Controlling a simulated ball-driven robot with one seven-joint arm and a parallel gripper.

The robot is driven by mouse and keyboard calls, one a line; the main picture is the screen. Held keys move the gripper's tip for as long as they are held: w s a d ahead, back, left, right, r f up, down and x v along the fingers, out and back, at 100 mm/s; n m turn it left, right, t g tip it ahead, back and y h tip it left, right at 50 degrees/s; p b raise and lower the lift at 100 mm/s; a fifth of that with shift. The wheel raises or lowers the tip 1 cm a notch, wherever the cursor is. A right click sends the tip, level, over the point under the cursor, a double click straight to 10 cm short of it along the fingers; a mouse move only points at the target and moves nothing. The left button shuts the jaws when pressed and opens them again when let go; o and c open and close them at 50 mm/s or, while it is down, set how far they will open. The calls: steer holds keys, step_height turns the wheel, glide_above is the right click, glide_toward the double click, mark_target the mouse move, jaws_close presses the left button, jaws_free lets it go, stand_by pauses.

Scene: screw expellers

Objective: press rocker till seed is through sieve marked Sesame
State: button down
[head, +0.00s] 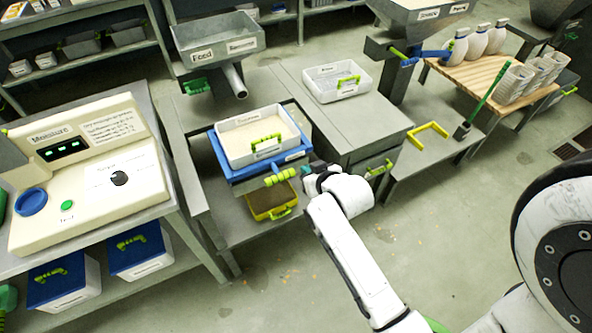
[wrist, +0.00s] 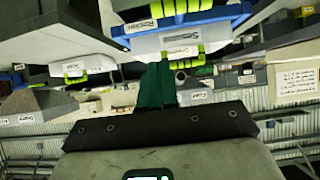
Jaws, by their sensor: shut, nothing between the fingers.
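The blue rocker (head: 224,163) stands on the grey bench in the middle of the head view. A white sieve tray (head: 232,137) sits in it with pale seed inside; its small label is hard to read. A ridged green grip (head: 280,177) sticks out at the rocker's front. My gripper (head: 314,181) is just right of that grip, apart from it as far as I can tell. In the wrist view the dark green fingers (wrist: 156,85) are shut and empty. The blue rocker (wrist: 195,27), labelled Rocker, shows beyond them with a green grip (wrist: 180,8) above.
A yellow tray (head: 272,213) sits low under the rocker. A grey feed hopper (head: 215,48) with a spout stands behind. A white tray (head: 337,85) lies on the bench to the right. The cream Moisture console (head: 90,170) is at left. Open floor lies in front.

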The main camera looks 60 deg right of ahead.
glide_above(296, 171)
steer(key=s+a, duration=0.2)
step_height(296, 171, down, 4)
steer(key=shift+w+d+f, duration=0.1)
steer(key=shift+w+f, duration=0.15)
steer(key=shift+f, duration=0.85)
steer(key=shift+w+f, duration=0.25)
steer(key=shift+f, duration=0.85)
steer(key=shift+f, duration=0.1)
